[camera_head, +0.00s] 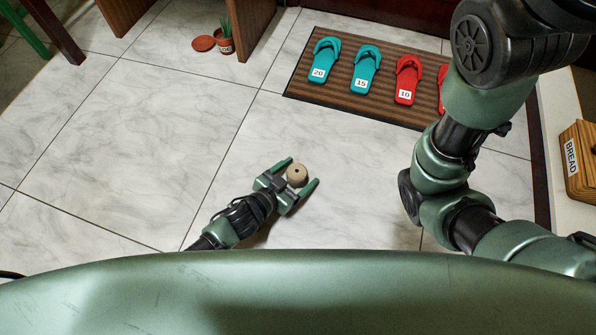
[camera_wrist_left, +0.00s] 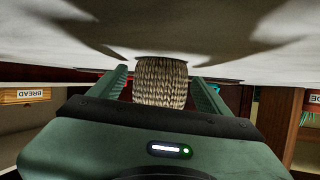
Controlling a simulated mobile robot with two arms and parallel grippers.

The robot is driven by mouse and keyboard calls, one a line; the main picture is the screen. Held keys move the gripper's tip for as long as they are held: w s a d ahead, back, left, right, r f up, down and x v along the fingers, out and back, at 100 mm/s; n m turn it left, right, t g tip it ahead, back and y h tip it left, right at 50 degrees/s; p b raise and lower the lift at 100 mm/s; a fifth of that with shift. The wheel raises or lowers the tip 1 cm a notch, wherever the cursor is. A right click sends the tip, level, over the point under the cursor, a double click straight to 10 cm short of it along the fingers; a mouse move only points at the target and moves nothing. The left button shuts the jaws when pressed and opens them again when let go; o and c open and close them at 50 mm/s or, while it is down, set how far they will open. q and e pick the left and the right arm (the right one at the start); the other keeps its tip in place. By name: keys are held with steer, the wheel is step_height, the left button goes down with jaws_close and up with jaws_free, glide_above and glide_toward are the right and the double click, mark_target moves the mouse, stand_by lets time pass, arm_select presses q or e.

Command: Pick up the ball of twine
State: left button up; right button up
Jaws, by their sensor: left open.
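The ball of twine (camera_head: 297,175) is a small tan roll with a dark hole in its top, on the white tiled floor. My left gripper (camera_head: 300,174) is open, with its two green fingers on either side of the twine. In the left wrist view the twine (camera_wrist_left: 160,82) shows as a coiled, ribbed roll between the fingers (camera_wrist_left: 163,92). A slight gap seems to show on each side, and I cannot tell whether either finger touches it. My right arm shows at the right of the head view, but its gripper is out of view.
A brown striped mat (camera_head: 300,88) with teal sandals (camera_head: 322,62) and red sandals (camera_head: 405,82) lies beyond the twine. A potted plant (camera_head: 225,40) and a saucer (camera_head: 203,43) stand at the back. A bread box (camera_head: 580,160) is at the right. Floor around the twine is clear.

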arm_select(q)
steer(key=shift+s, duration=0.1)
steer(key=c, duration=1.5)
